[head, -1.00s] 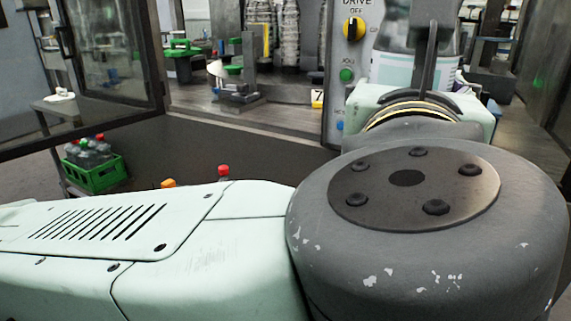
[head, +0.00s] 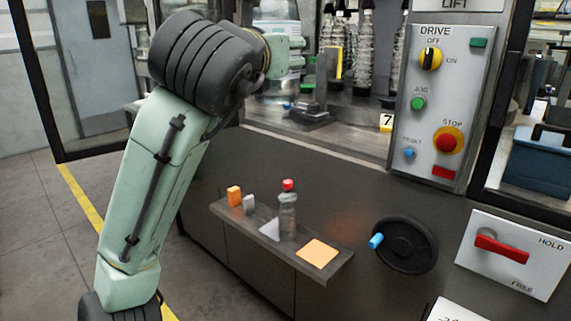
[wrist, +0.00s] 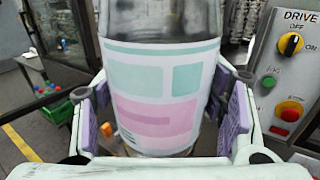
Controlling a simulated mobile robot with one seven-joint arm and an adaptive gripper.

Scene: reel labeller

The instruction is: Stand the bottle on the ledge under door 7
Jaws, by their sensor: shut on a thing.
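A large clear bottle with a white, teal and pink label (wrist: 160,100) fills the middle of the wrist view. The purple pads of my gripper (wrist: 160,118) press on both its sides, and it looks upright. In the head view only small parts of the held bottle (head: 289,82) show by my gripper, behind my arm, in front of the machine's opening.
A black handwheel (head: 405,246) and control panel (head: 448,105) are at right.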

